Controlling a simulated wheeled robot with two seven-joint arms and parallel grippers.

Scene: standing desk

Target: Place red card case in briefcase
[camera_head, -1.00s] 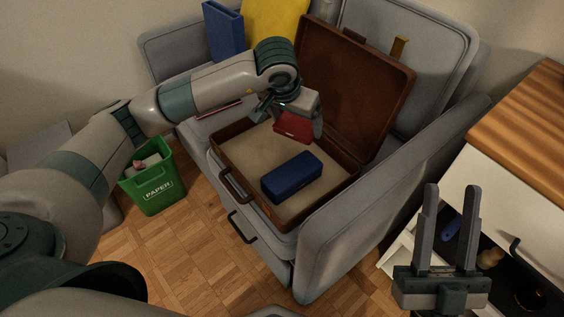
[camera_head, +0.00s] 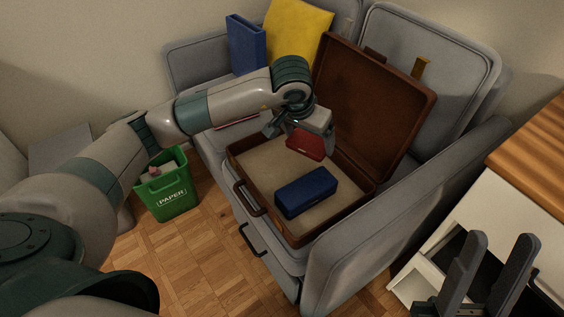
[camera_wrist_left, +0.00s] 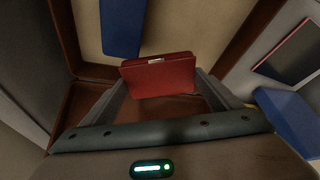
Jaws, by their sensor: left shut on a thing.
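The red card case (camera_head: 305,144) is held between the fingers of my left gripper (camera_head: 304,136), over the back part of the open briefcase. It also shows between the fingers in the left wrist view (camera_wrist_left: 158,76). The brown briefcase (camera_head: 244,185) lies open on the grey sofa, its lid raised at the back right. I cannot tell whether the case touches the briefcase's floor. A dark blue case (camera_head: 306,192) lies inside the briefcase towards the front. My right gripper (camera_head: 500,245) is at the lower right, empty, with its fingers apart.
A grey sofa (camera_head: 345,240) holds the briefcase. A blue binder (camera_head: 246,44) and a yellow cushion (camera_head: 297,32) are at its back. A green paper bin (camera_head: 170,194) stands on the floor at left. A white cabinet with a wooden top (camera_head: 540,155) and an open drawer is at right.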

